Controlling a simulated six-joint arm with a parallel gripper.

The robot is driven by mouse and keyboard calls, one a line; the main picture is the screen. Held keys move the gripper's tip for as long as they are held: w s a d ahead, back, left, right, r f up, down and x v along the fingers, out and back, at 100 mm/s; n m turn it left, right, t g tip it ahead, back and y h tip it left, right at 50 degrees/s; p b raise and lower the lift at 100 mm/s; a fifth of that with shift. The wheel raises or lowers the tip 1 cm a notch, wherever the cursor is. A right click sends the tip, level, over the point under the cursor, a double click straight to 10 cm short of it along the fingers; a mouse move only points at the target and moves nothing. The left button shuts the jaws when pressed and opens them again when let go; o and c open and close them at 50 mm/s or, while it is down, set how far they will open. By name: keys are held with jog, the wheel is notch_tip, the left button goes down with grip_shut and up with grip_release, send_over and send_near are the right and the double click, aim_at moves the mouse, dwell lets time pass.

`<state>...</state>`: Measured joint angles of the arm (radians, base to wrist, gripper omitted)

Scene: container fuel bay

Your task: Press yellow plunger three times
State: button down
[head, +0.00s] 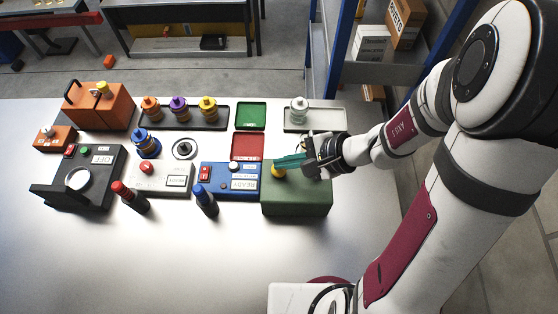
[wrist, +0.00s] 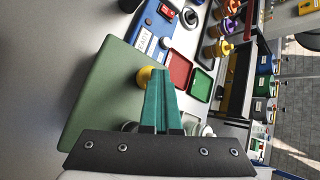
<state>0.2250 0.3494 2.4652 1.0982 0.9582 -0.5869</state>
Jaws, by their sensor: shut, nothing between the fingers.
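The yellow plunger (head: 277,171) stands on top of a green box (head: 298,197) at the front right of the table. It also shows in the wrist view as a yellow knob (wrist: 144,76), partly covered by my fingers. My gripper (head: 280,161) is shut and empty, its teal fingers pointing left just above and beside the plunger. In the wrist view the fingertips (wrist: 158,74) overlap the plunger's right edge. I cannot tell whether they touch it.
A blue panel (head: 230,183) with a red switch stands left of the green box. Red (head: 247,147) and green (head: 250,116) trays lie behind. A pale tray (head: 328,118) holds a white canister (head: 299,109). The table's front is clear.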

jog(key=shift+f, duration=0.15)
dwell(0.3)
jog(key=shift+r, duration=1.8)
jog(key=shift+r, duration=2.5)
notch_tip(320, 180, up, 4)
jog(key=shift+f, duration=0.1)
jog(key=shift+f, duration=0.1)
